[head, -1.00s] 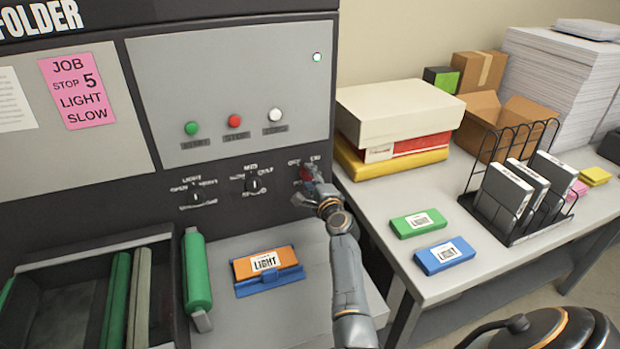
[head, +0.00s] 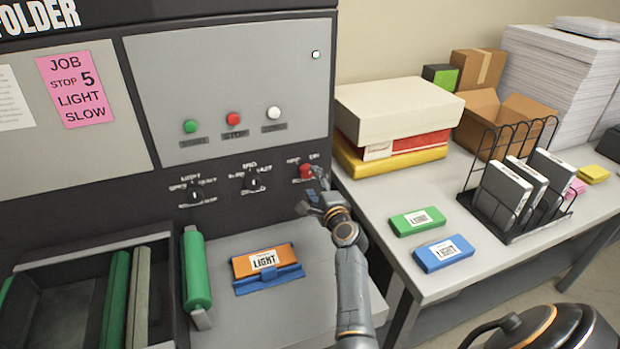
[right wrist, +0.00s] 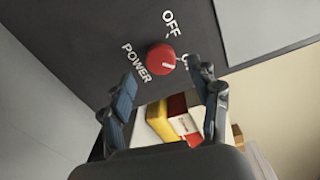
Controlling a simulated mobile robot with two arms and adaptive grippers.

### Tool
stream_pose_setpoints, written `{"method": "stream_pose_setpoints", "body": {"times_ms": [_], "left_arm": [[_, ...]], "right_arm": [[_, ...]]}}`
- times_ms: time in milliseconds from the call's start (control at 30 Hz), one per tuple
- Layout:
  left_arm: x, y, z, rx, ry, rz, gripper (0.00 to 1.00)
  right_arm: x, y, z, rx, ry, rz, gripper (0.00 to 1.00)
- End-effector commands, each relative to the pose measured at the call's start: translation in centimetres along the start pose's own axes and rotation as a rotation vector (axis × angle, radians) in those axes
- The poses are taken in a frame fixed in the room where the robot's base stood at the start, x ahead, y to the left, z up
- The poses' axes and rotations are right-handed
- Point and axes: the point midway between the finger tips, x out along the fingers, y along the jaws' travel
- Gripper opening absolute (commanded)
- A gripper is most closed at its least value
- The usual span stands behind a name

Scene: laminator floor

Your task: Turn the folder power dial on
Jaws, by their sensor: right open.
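The red folder power dial (head: 306,172) is on the dark panel strip at its right end. It also shows in the right wrist view (right wrist: 161,58), where its white mark points toward the ON label, which a finger partly hides. The OFF label (right wrist: 171,22) and the POWER label are clear. My right gripper (head: 313,192) is open and empty, just below and in front of the dial. In the right wrist view its fingers (right wrist: 172,88) are spread apart, with the dial beyond them and not touched as far as I can see. My left gripper is not in view.
Two black dials (head: 252,182) sit left of the power dial, below green, red and white buttons (head: 233,118). A small indicator (head: 316,54) looks white. An orange block (head: 263,260) lies below. The table (head: 390,190) at right holds boxes, a wire rack and blocks.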

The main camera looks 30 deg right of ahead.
Motion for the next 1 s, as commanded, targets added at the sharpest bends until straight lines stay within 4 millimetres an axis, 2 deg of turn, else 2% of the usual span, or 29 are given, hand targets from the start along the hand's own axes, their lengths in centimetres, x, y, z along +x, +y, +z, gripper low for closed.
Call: {"method": "stream_pose_setpoints", "body": {"times_ms": [100, 233, 867, 933, 1000], "left_arm": [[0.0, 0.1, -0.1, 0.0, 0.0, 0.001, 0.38], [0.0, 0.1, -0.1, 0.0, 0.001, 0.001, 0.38], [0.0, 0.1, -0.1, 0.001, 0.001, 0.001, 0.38], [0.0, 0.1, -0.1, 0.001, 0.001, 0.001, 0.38], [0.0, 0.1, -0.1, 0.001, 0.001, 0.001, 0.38]], "right_arm": [[-1.8, 0.1, 0.0, 0.0, 0.0, 0.001, 0.62], [-3.0, 0.0, 0.0, 0.001, 0.0, 0.0, 0.62], [-3.5, 0.1, 0.1, -0.006, -0.004, 0.003, 0.62], [-3.9, 0.3, 0.6, -0.053, -0.025, 0.021, 0.62], [-5.0, 1.3, 1.8, -0.174, -0.08, 0.069, 0.62]]}}
